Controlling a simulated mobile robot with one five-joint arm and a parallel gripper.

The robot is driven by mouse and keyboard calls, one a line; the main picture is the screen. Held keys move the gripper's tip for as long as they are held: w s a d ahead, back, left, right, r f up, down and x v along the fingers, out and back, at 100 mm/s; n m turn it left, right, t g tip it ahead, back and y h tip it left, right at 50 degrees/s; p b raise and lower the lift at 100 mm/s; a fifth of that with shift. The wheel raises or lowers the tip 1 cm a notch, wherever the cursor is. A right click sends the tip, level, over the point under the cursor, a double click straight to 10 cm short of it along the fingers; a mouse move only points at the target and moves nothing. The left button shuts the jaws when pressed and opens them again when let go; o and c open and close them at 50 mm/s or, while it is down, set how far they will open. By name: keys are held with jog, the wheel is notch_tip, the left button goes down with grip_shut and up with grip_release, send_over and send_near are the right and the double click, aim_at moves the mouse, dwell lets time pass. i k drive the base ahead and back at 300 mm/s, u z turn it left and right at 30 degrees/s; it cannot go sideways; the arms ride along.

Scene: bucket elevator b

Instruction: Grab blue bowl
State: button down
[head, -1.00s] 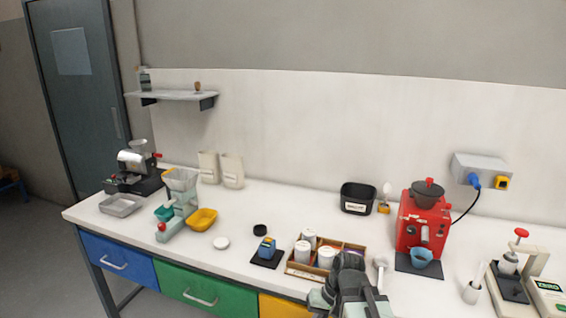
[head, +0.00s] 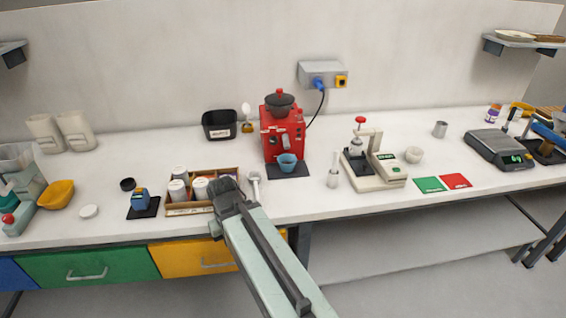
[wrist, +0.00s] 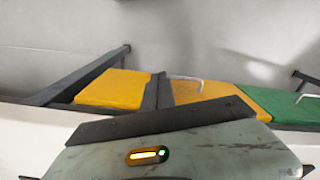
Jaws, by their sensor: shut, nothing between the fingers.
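The small blue bowl (head: 287,163) stands on a dark mat in front of the red machine, near the middle of the bench in the head view. My gripper (head: 226,190) is at the bench's front edge, to the left of the bowl and nearer to me, apart from it. It is shut and empty. In the wrist view the bowl does not show; the view holds drawer fronts, floor and my own housing.
The red machine (head: 282,128) stands right behind the bowl. A wooden tray (head: 191,210) with white jars is left, close to my gripper. A white spoon-like tool (head: 255,187) lies between gripper and bowl. A white pestle-like item (head: 333,172) and a press (head: 374,170) stand right.

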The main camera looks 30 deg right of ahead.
aim_at(287, 162)
jog(key=u, duration=3.35)
jog(key=k, duration=1.75)
jog(key=z, duration=0.55)
